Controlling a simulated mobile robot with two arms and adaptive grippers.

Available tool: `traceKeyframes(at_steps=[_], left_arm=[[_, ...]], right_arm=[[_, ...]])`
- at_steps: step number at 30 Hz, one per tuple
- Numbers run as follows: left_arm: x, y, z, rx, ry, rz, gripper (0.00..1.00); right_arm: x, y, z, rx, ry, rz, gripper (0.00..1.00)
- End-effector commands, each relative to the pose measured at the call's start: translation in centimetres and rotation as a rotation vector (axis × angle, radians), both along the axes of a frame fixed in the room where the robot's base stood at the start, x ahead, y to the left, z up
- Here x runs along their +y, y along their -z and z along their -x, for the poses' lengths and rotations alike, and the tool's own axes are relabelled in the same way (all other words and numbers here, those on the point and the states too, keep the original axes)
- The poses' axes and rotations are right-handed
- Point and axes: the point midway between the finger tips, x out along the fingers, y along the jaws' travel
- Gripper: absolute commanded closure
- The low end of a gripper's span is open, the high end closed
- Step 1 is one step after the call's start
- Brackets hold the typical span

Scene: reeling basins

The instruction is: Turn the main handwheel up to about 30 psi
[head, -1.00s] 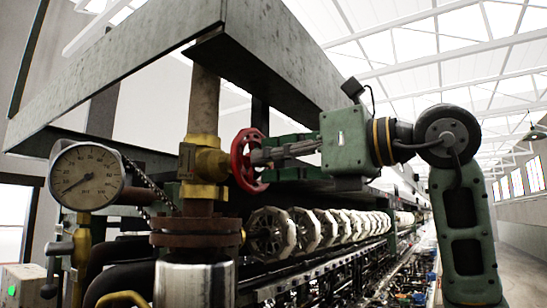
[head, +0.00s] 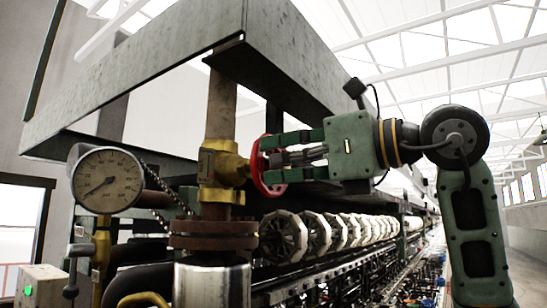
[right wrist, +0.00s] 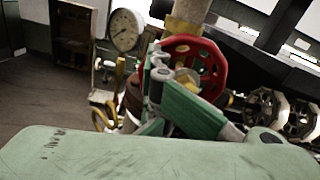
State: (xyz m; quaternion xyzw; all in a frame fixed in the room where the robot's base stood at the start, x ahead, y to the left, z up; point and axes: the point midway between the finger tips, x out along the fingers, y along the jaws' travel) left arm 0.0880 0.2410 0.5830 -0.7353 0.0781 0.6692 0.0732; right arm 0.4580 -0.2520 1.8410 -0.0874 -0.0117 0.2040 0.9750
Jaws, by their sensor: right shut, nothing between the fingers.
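The red handwheel (head: 256,168) sits on the side of a brass valve (head: 218,167) on a vertical pipe. It also shows in the right wrist view (right wrist: 218,62). My right gripper (head: 271,158) is at the wheel, its green fingers coming in from the right and overlapping the rim. It is shut with nothing held between its fingers. I cannot tell whether the fingers touch the rim or spokes. The round white gauge (head: 108,181) stands left of the valve, its needle pointing to the lower left, low on the scale; the numbers are too small to read surely. My left gripper is not in view.
A grey metal beam frame (head: 140,75) hangs over the valve. A row of pale reels (head: 318,232) runs back below the wheel. A flanged pipe joint (head: 213,236) sits under the valve. A box with a green light (head: 38,288) is at lower left. An aisle is open at far right.

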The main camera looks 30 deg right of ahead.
Motion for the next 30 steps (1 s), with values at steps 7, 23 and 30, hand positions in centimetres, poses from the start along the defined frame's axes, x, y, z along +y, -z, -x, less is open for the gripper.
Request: traceKeyframes(at_steps=[7, 23, 30], left_arm=[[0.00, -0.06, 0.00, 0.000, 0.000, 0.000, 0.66], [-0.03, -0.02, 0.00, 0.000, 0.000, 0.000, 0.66], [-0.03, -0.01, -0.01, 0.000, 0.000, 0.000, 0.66]], right_arm=[[-1.42, -0.60, 0.03, -0.144, 0.029, 0.300, 1.00], [-1.43, -0.29, -0.18, -0.417, 0.022, 0.981, 1.00], [-1.39, -0.25, -0.22, -0.544, 0.015, 1.288, 1.00]])
